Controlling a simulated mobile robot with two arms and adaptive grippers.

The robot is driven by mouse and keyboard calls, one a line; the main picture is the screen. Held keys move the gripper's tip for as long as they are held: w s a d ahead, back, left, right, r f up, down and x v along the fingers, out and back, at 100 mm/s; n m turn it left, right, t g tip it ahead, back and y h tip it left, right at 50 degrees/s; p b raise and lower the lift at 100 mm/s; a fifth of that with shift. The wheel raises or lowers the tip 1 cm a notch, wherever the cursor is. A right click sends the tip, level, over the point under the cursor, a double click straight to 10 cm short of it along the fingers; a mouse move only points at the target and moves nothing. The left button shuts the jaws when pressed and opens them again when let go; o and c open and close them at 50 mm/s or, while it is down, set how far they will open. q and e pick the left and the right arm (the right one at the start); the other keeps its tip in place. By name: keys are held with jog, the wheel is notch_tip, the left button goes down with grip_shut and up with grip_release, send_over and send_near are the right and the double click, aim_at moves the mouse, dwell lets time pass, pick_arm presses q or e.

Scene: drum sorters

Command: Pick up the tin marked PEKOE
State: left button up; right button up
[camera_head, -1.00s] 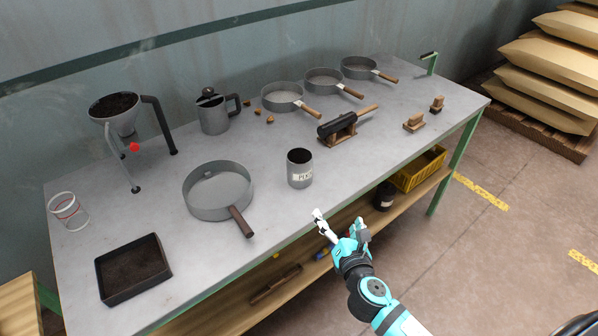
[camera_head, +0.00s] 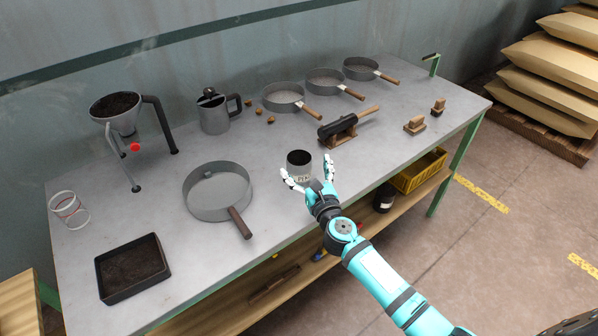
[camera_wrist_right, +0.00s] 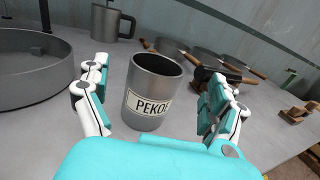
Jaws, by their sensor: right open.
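The grey metal tin marked PEKOE (camera_wrist_right: 152,88) stands upright on the table, open at the top and dark inside. In the head view the tin (camera_head: 299,159) is partly hidden by my right gripper (camera_head: 308,177). My right gripper is open, with one finger on each side of the tin. In the wrist view my right gripper (camera_wrist_right: 160,112) shows a gap between each finger and the tin, the tin standing a little ahead of the palm. My left gripper does not show.
A wide grey pan (camera_head: 218,191) with a wooden handle (camera_head: 239,222) is left of the tin. A dark roller on a wooden stand (camera_head: 339,128) is to the right. A jug (camera_head: 213,115) and several handled pans stand behind. A black tray (camera_head: 133,267) lies front left.

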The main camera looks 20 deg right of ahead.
aim_at(296, 151)
jog(key=w, duration=0.5)
jog(key=shift+w+a+f+b, duration=0.15)
jog(key=shift+a+b, duration=0.1)
jog(key=shift+b, duration=0.1)
jog(key=shift+c, duration=1.2)
jog(key=c, duration=1.4)
jog(key=shift+c, duration=0.2)
jog(key=shift+r, duration=0.2)
